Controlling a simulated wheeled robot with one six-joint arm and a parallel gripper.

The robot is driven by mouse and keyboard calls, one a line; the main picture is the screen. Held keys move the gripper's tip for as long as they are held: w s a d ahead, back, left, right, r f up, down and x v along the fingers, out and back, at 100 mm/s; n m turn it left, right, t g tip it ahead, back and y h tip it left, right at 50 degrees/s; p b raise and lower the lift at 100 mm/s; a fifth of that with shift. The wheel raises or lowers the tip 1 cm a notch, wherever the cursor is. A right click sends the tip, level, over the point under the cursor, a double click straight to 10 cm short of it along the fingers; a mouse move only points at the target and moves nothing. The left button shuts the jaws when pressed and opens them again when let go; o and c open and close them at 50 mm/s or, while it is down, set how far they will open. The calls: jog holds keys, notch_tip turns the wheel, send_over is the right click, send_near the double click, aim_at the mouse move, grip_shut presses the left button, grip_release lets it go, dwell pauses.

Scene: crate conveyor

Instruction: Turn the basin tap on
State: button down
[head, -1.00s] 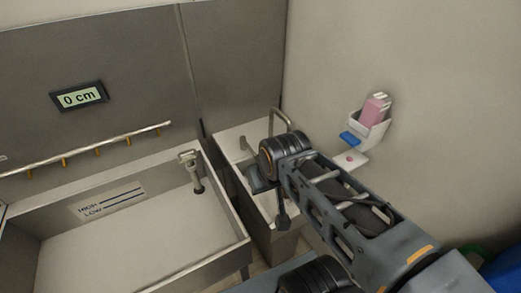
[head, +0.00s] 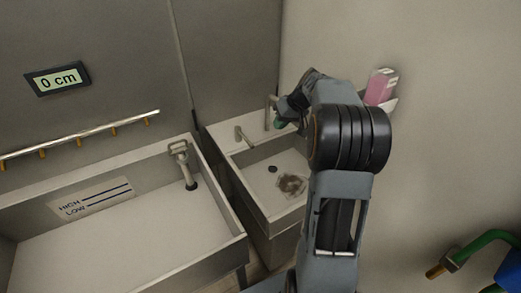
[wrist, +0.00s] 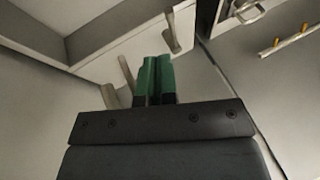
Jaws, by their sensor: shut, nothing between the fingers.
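The basin (head: 262,205) is the small steel sink right of the large trough, and a brownish patch lies on its floor. At its back edge stand a lever-like metal piece (head: 242,136) and an upright tap pipe (head: 267,112), partly hidden by my arm. My gripper (head: 279,124) is at the back of the basin, just right of the pipe; any contact is unclear. In the wrist view its green fingers (wrist: 155,78) are together and empty. A metal piece (wrist: 126,74) is close left of them, and another (wrist: 172,32) is beyond. No water stream is visible.
The large trough (head: 222,253) stands left, with a valve handle (head: 180,150) at its corner and a rail (head: 80,139) above. A display (head: 57,79) reads 0 cm. A pink bottle (head: 381,86) is at the right wall. A green pipe (head: 480,245) is at lower right.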

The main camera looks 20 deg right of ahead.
jog(key=shift+t+y, duration=0.3)
jog(key=d+f, duration=0.1)
jog(key=w+d, duration=0.1)
jog(key=d+f, duration=0.1)
jog(key=shift+w+d+f, duration=0.3)
jog(key=shift+w, duration=0.1)
jog(key=w+a+f+p, duration=0.2)
jog(key=w+a+f, duration=0.2)
jog(key=a+f, duration=0.4)
jog(key=shift+f, duration=0.55)
